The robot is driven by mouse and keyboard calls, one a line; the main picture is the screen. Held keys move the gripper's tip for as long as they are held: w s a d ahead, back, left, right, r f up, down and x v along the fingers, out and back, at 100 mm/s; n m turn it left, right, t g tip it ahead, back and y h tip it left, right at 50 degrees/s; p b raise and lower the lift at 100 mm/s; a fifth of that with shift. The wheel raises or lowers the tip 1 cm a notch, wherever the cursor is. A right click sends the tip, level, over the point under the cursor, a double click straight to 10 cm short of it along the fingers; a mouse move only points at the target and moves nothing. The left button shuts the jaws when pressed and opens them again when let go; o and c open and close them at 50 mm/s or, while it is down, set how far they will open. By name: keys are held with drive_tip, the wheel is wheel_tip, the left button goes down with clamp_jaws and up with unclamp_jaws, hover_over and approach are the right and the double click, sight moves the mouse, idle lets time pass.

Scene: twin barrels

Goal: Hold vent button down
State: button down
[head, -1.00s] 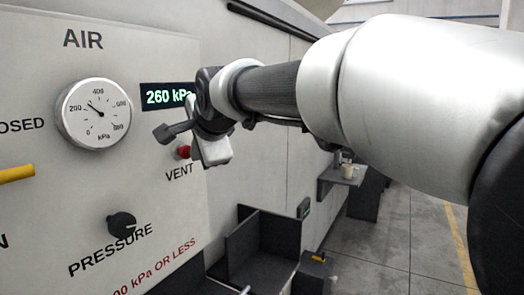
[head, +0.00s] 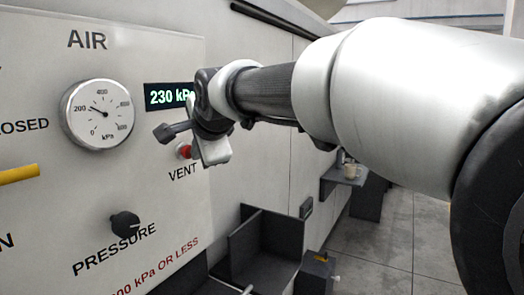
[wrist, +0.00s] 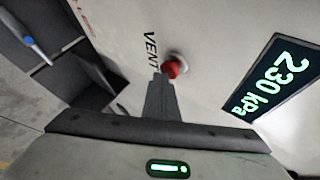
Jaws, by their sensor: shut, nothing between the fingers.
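The red vent button (head: 184,151) sits on the pale AIR panel (head: 60,190), above the VENT label. In the wrist view the button (wrist: 171,68) is at the tip of my gripper (wrist: 160,82), whose fingers are shut with nothing between them. The fingertips appear to meet the button; how far it is pressed in I cannot tell. In the head view my gripper (head: 192,148) reaches the panel from the right and partly covers the button. The digital display (head: 168,96) reads 230 kPa, also in the wrist view (wrist: 263,82). The round gauge (head: 97,114) needle points near 200.
A black PRESSURE knob (head: 125,225) is below the gauge, and a yellow handle (head: 18,174) is at the left edge. Dark open bins (head: 262,245) stand low at the right of the panel. A small shelf (head: 342,175) holds a cup.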

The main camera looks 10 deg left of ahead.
idle(0.8)
drive_tip(key=shift+s+d+b, duration=0.35)
drive_tip(key=shift+d+b, duration=0.1)
drive_tip(key=shift+d, duration=0.3)
drive_tip(key=shift+s+d+b, duration=0.3)
drive_tip(key=shift+d, duration=0.45)
drive_tip(key=shift+s+d+b, duration=0.35)
drive_tip(key=shift+d, duration=0.45)
drive_tip(key=shift+s+d+b, duration=0.3)
drive_tip(key=shift+d, duration=0.45)
drive_tip(key=shift+d, duration=0.1)
